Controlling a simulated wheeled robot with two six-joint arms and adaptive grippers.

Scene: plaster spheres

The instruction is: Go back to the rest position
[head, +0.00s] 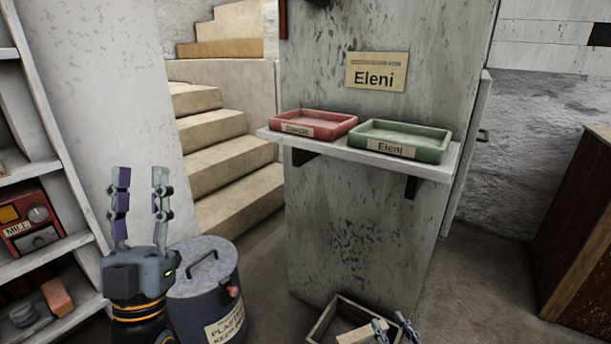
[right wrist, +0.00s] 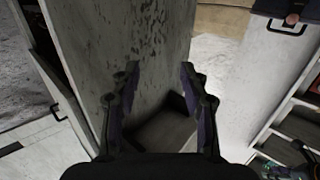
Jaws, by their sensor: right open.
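My left gripper (head: 141,172) points upward at the left of the head view, in front of the pale round column. Its two fingers stand apart with nothing between them. My right gripper (head: 396,328) shows only in part at the bottom edge of the head view, in front of a wooden crate (head: 322,326). In the right wrist view its fingers (right wrist: 158,82) are spread and empty, with a grey mottled panel and a dark recess beyond them.
A wall shelf (head: 443,173) holds a red tray (head: 345,127) and a green tray (head: 430,156) labelled Eleni. A lidded plaster bin (head: 193,307) stands beside my left gripper. Shelving (head: 60,250) is at the left, a wooden cabinet (head: 570,235) at the right.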

